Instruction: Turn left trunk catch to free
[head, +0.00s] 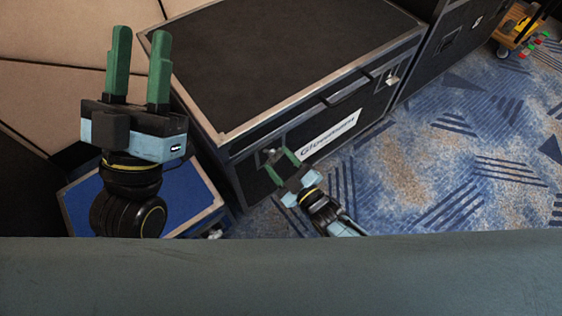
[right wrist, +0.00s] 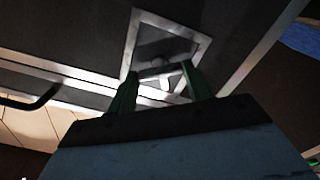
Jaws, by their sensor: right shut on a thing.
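A large black trunk (head: 280,60) with metal edges stands in the upper middle of the head view. Its left catch (head: 270,154) is a small metal piece on the front face, partly hidden by my right gripper (head: 279,164). In the right wrist view the left catch (right wrist: 162,72) sits in a square metal-framed recess, between the green fingertips of my right gripper (right wrist: 160,72). That gripper is shut on the catch; the catch's exact turn is hard to tell. My left gripper (head: 139,42) is open and empty, raised at the left, apart from the trunk.
The trunk's right catch (head: 391,80) shows further along the front. A white label (head: 328,134) lies between the catches. A blue case (head: 95,208) stands below my left gripper. A yellow cart (head: 518,30) is at the far right; the patterned carpet (head: 440,150) before the trunk is clear.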

